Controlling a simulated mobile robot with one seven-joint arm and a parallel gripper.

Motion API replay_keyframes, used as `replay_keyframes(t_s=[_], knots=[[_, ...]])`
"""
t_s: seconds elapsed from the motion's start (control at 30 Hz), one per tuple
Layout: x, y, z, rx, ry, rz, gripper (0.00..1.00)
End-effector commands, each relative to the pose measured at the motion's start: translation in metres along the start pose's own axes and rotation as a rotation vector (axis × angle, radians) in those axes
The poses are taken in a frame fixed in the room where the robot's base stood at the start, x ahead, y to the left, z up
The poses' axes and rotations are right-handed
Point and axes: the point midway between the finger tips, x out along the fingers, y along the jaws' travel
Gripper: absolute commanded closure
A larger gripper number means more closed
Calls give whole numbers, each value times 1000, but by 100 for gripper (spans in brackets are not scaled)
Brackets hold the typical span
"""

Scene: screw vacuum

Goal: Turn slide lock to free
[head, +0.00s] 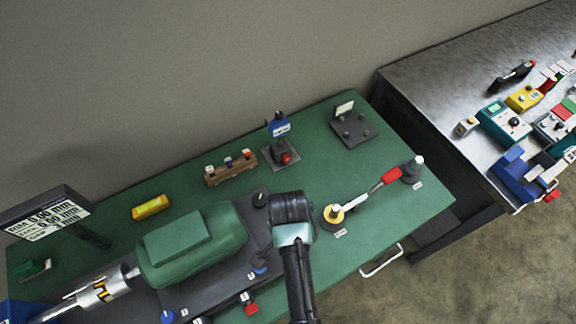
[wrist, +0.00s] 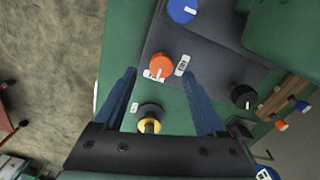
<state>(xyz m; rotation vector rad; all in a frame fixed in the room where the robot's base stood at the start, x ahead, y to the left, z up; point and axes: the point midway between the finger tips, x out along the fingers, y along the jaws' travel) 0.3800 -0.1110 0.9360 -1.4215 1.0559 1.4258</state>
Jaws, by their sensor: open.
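The green machine (head: 190,245) sits on a dark base (head: 215,285) with several coloured knobs. I cannot read which knob is the slide lock. In the wrist view an orange knob (wrist: 161,66) with a white pointer mark sits on the dark base edge beside a small label (wrist: 182,65). A blue knob (wrist: 182,10) is at the top and a black knob (wrist: 243,96) at the right. My gripper (wrist: 160,73) is open, its two blue fingers on either side of the orange knob in the picture. Contact cannot be judged. In the head view my arm hides the gripper.
A yellow-ringed post (head: 335,214) and a red-handled wrench (head: 375,185) are right of my arm. A wooden rack (head: 230,170), a yellow block (head: 150,207) and a display (head: 48,215) stand further back or left.

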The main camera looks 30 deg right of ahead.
Motion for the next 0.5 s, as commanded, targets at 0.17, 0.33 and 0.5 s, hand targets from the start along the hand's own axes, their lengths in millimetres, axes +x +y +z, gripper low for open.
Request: replay_keyframes(t_s=[0.17,0.33,0.5], knots=[[24,0,0,-1,0,0,26],[34,0,0,-1,0,-1,26],[36,-1,0,-1,2,-2,26]])
